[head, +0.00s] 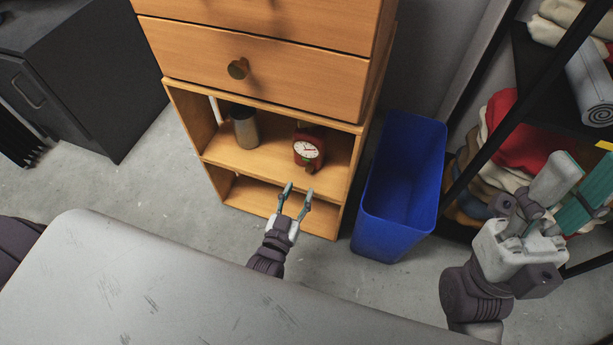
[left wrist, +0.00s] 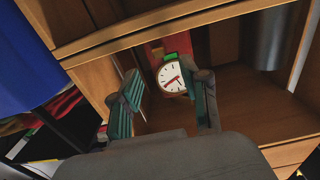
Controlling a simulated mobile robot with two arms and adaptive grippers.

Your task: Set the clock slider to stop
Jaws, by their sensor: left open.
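A small red clock (head: 308,148) with a round white face stands on the upper open shelf of the wooden cabinet. A bit of green shows at its lower edge. In the left wrist view the clock (left wrist: 172,77) appears tilted, framed between my two fingers. Its slider is too small to make out. My left gripper (head: 298,190) is open and empty, in front of the shelf and short of the clock. Its teal finger pads also show in the left wrist view (left wrist: 168,92). My right gripper (head: 566,190) is at the far right, away from the clock; its jaw opening is unclear.
A grey cylinder (head: 245,127) stands left of the clock on the same shelf. The wooden cabinet (head: 270,90) has drawers above, with a round knob (head: 238,69). A blue bin (head: 376,241) stands right of it. A black rack (head: 487,150) with folded cloths is at right.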

